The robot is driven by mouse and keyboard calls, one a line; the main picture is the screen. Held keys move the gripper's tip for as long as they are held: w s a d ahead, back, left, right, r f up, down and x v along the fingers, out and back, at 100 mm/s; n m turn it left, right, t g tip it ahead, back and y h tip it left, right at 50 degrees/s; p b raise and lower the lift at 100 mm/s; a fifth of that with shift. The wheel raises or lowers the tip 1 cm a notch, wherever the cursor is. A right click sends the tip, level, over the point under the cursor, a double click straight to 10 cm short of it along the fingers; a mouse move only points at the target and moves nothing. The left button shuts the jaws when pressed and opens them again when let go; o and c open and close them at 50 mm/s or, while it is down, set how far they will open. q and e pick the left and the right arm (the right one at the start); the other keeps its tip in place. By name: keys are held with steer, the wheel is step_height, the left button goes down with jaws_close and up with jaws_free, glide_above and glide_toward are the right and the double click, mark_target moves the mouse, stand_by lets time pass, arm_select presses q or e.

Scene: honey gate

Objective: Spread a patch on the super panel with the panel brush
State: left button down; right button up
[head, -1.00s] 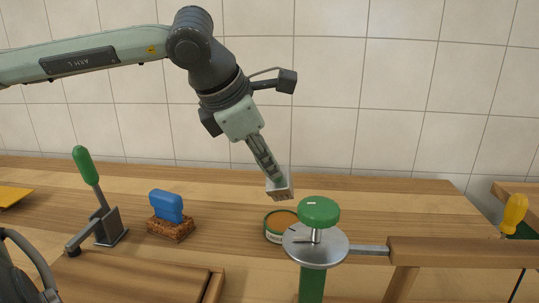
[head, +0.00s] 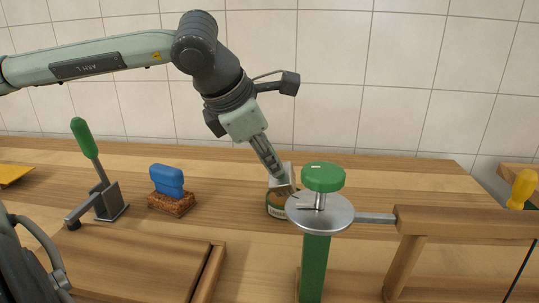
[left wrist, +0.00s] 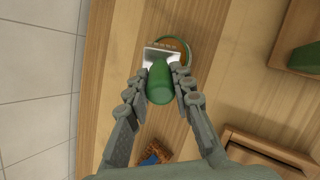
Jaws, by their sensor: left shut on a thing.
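My left gripper (head: 277,177) is shut on the green handle (left wrist: 160,82) of a tool with a flat, pale metal head (left wrist: 161,55), which looks like the panel brush. The head points down at a round green tin (head: 277,208) with orange-brown contents, also in the left wrist view (left wrist: 184,47). The head overlaps the tin in both views; I cannot tell whether it touches the contents. A wooden panel (head: 130,262) with a raised edge lies front left; it may be the super panel.
A green-knobbed post with a metal disc (head: 340,213) stands close in front of the tin, joined to a wooden rail (head: 470,222). A blue-handled brown block (head: 168,190) and a green-handled lever clamp (head: 100,190) stand left. The bench (head: 390,170) behind is clear.

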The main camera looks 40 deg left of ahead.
arm_select(q)
steer(key=shift+f+b, duration=0.45)
steer(key=shift+b, duration=0.15)
stand_by(0.8)
steer(key=shift+s+f+b, duration=0.1)
steer(key=shift+f+b, duration=0.1)
steer(key=shift+b, duration=0.15)
stand_by(1.8)
steer(key=shift+r+p, duration=2)
steer(key=shift+r, duration=1.65)
